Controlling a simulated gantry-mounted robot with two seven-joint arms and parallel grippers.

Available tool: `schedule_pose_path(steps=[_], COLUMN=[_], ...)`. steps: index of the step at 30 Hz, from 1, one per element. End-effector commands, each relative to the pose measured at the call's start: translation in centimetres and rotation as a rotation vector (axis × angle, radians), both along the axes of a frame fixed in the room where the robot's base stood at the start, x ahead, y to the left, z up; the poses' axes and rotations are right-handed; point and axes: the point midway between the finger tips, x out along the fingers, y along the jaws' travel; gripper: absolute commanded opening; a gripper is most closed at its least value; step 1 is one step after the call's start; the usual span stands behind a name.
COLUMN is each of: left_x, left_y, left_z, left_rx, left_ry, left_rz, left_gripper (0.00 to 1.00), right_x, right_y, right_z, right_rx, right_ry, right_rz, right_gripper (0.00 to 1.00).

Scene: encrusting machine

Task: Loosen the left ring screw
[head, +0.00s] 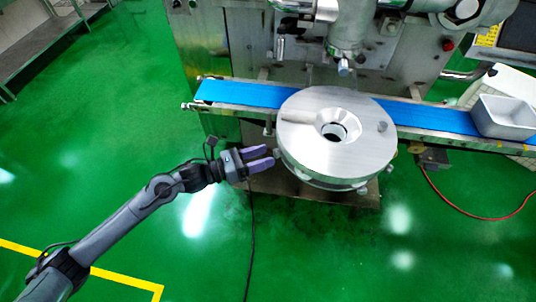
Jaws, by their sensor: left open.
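The round metal ring (300,125) sits over the blue conveyor belt, with a funnel-like hole at its centre. Small screw knobs stick out around its rim, one at the front right (362,190). A small part at the ring's left edge (268,128) may be the left ring screw, but it is too small to be sure. My left gripper (271,157) is open, with two purple fingers pointing right at the ring's left side, just below that part. Its fingertips are very close to the rim; I cannot tell whether they touch. My right gripper is out of view.
The blue conveyor belt (235,92) runs left to right behind and under the ring. A grey-white tray (503,117) stands on its right end. The machine body (225,45) rises behind. A red cable (470,212) lies on the right; green floor is open in front.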

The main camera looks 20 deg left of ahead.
Motion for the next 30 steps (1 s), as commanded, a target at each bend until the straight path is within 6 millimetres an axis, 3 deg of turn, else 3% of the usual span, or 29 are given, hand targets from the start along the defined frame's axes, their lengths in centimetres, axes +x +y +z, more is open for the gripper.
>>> schedule_pose_path(steps=[7, 17, 28, 30], left_x=[1.4, 1.6, 1.6, 1.6], left_y=[-1.5, -1.7, -1.7, -1.7], left_z=[0.0, 0.0, 0.0, 0.0], left_rx=[0.0, 0.001, 0.0, 0.0], left_ry=[-0.001, 0.001, 0.0, 0.0], left_rz=[0.001, 0.001, 0.001, 0.001], left_gripper=[0.54, 0.54, 0.0, 0.0], right_x=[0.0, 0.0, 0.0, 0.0], right_y=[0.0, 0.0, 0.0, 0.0], right_z=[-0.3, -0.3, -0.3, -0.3], right_rx=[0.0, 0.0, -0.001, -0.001], right_ry=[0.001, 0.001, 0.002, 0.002], right_rz=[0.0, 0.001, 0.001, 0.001], right_gripper=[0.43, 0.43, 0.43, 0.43])
